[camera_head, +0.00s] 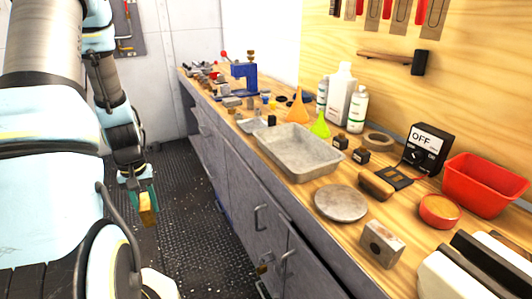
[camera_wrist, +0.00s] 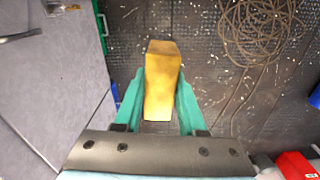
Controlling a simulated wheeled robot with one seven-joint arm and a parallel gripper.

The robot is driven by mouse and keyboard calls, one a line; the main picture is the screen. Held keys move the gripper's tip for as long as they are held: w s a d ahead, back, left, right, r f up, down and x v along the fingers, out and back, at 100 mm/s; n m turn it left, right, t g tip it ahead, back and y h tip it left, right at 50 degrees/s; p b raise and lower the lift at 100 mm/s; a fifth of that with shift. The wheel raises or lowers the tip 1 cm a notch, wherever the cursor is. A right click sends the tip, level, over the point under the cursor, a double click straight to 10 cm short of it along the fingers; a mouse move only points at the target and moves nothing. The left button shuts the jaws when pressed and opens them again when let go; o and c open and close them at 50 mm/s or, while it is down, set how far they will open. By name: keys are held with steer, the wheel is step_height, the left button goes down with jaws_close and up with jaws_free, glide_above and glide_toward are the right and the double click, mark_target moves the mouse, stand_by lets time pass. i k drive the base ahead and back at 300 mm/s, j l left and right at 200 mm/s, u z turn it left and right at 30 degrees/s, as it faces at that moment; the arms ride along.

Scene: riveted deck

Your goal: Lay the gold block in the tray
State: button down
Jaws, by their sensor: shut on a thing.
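The gold block (camera_wrist: 162,80) is a long yellow piece held between the green fingers of my gripper (camera_wrist: 160,100) in the wrist view. In the head view the block (camera_head: 148,209) hangs below my gripper (camera_head: 138,192), over the dark floor and left of the workbench. My gripper is shut on the block. The tray (camera_head: 300,153) is a grey metal rectangular pan on the wooden bench top, well to the right of my gripper. It looks empty. The tray does not show in the wrist view.
A round metal disc (camera_head: 341,203), a steel block (camera_head: 382,244), a green funnel (camera_head: 320,126), an orange funnel (camera_head: 297,107) and white bottles (camera_head: 339,94) stand around the tray. A blue vise (camera_head: 245,77) is farther back. Grey cabinet fronts (camera_head: 232,172) face my gripper. Coiled cable (camera_wrist: 265,35) lies on the floor.

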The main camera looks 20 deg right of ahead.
mark_target(286, 149)
steer(key=i+j+u, duration=0.2)
steer(key=i+u, duration=0.2)
steer(key=i, duration=0.2)
steer(key=i+j+z, duration=0.2)
steer(key=i, duration=0.45)
steer(key=l, duration=0.1)
